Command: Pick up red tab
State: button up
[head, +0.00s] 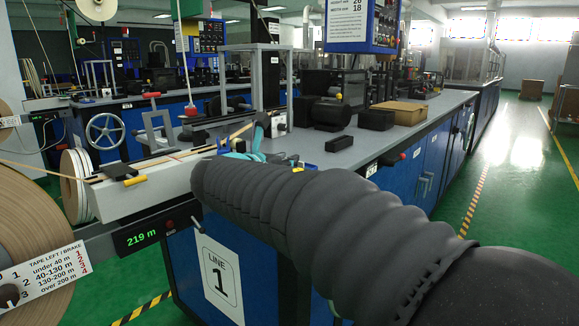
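My arm in its dark ribbed sleeve reaches in from the lower right toward the tape guide. Its far end hides most of my gripper (262,130); only a dark piece and some teal parts show past the sleeve, beside the pale tape. I cannot tell whether the fingers are open or shut, or whether they hold anything. No tab can be made out for certain. A small red grip (152,95) tops the clamp left of my gripper, and a red piece (186,114) sits at the foot of a white rod.
A white guide block (145,191) carries tape from the large brown roll (35,240) at left. A display (144,237) reads 219 m. Black blocks and a cardboard tray (398,112) stand on the grey bench. The green aisle at right is clear.

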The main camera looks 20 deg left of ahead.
jog(key=c, duration=0.3)
jog(key=shift+c, duration=0.3)
